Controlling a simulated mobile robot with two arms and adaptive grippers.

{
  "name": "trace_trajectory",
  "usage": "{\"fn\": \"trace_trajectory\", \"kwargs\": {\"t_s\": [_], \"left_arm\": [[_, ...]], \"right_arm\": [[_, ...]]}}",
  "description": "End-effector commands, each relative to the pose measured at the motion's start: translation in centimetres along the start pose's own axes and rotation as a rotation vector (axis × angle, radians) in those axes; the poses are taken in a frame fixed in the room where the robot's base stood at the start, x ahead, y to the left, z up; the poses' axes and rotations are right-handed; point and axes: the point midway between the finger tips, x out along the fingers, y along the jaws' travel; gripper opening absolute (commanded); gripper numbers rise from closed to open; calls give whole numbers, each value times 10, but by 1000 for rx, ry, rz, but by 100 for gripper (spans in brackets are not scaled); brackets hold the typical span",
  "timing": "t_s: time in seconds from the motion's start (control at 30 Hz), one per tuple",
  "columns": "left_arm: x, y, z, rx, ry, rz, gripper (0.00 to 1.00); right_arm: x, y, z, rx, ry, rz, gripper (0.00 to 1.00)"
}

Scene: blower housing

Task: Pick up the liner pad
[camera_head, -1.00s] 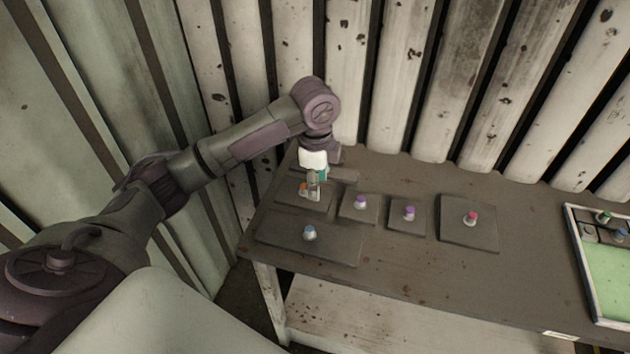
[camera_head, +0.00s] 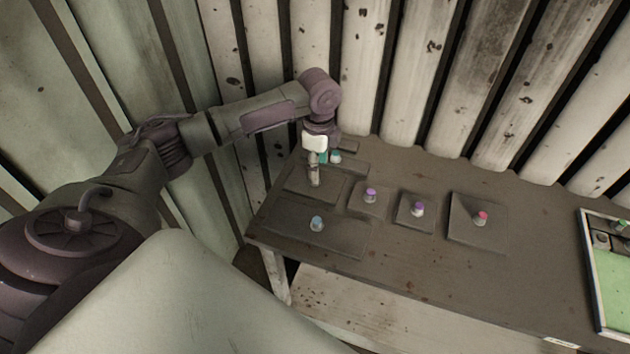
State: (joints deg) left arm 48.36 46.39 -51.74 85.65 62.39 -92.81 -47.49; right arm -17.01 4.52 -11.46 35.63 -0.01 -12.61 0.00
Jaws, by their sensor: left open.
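Several flat dark pads with small coloured knobs lie on the table; I cannot tell by look which one is the liner pad. My left gripper (camera_head: 315,179) is open and points down over the knob area of the upper-left pad (camera_head: 296,184). The fingers hide this pad's knob, and I cannot tell whether they touch it. A large pad (camera_head: 285,222) with a blue knob (camera_head: 317,223) lies in front of it. My right gripper is not in view.
To the right are two small pads with purple knobs (camera_head: 370,195) (camera_head: 418,209) and a larger pad (camera_head: 468,236) with a red knob (camera_head: 481,218). A teal knob (camera_head: 335,156) stands behind the gripper. A green-floored tray (camera_head: 611,290) is at far right. A corrugated wall (camera_head: 400,80) borders the table (camera_head: 530,275).

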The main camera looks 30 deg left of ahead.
Motion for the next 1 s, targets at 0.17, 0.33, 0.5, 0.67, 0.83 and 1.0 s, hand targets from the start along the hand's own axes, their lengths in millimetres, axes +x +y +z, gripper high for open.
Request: {"fn": "trace_trajectory", "kwargs": {"t_s": [0.17,0.33,0.5,0.67,0.83,1.0], "left_arm": [[26,6,4,-2,-3,4,51],[39,5,4,-1,-2,1,51],[40,5,4,0,-2,0,51],[40,5,4,0,-2,0,29],[39,5,4,-1,-2,0,1],[39,5,4,-1,-1,-1,0]], "right_arm": [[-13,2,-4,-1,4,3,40],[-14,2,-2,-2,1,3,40],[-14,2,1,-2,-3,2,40],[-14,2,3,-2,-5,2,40],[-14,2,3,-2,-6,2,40],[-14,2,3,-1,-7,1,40]]}}
